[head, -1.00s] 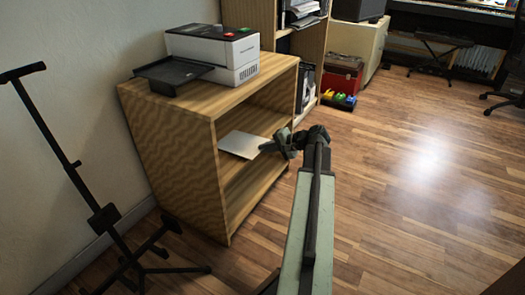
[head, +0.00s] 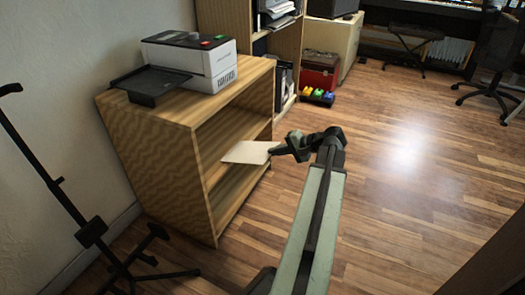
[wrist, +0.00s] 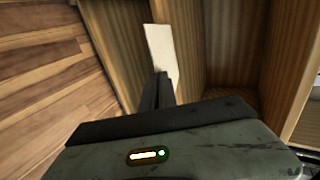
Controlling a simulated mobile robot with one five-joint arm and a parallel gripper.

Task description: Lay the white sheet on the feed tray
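The white sheet (head: 249,152) is at the open front of the wooden shelf unit, level with its middle. My gripper (head: 279,150) is shut on the sheet's right edge. In the wrist view the sheet (wrist: 161,47) sticks out beyond the closed fingers (wrist: 163,85). The black feed tray (head: 150,82) juts from the left side of the white printer (head: 192,58) on top of the shelf unit. The tray is bare and well above and left of my gripper.
The wooden shelf unit (head: 160,150) stands left of my arm. A black stand (head: 92,230) is at the lower left. A taller bookcase (head: 225,35), a red box (head: 320,72) and a swivel chair (head: 492,70) are farther back. The floor on the right is clear.

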